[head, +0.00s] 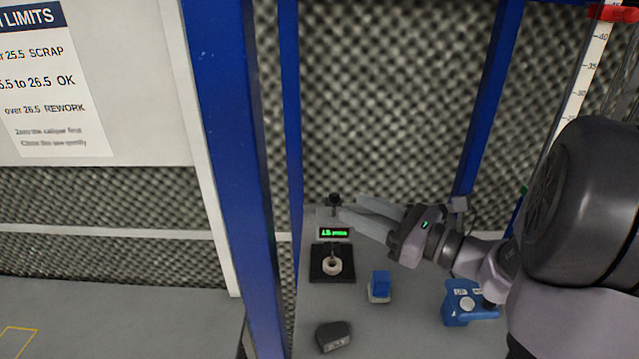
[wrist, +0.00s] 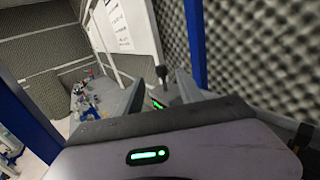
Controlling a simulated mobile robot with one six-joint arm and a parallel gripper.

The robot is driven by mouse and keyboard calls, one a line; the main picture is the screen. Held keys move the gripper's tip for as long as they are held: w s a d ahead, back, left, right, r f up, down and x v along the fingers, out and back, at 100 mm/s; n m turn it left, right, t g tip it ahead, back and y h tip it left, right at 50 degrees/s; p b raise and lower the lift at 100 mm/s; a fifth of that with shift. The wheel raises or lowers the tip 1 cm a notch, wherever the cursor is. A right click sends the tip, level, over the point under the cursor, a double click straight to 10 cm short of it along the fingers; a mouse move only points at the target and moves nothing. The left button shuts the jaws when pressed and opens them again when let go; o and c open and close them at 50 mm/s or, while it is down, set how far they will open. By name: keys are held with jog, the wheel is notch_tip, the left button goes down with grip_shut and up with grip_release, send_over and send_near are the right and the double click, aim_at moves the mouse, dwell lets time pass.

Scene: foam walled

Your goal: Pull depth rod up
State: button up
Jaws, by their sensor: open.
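The depth gauge stands on the grey bench, with a lit green display (head: 335,232) and a black base (head: 318,275). A pale ring (head: 332,266) sits on the base, with a thin rod end at its middle. A small black knob (head: 335,199) tops the gauge; it also shows in the wrist view (wrist: 161,73) on a short dark stem. My gripper (head: 352,206) reaches in from the right, its fingertips close to the knob. In the wrist view my gripper (wrist: 158,80) is open and empty, with the knob between the finger lines; whether it is within the fingertips I cannot tell.
A blue block on a pale base (head: 379,287), a dark grey block (head: 333,336) and a blue fixture (head: 466,303) stand on the bench (head: 400,340). A blue post (head: 232,150) rises left of the gauge. Foam walls (head: 380,110) stand behind.

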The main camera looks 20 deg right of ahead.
aim_at(340, 201)
jog(key=x, duration=0.8)
jog(key=shift+d+p, duration=0.1)
jog(key=shift+p, duration=0.25)
jog(key=shift+w+a, duration=0.2)
jog(key=shift+a, duration=0.05)
jog(key=shift+w+a+f, duration=0.1)
jog(key=shift+w, duration=0.3)
grip_shut()
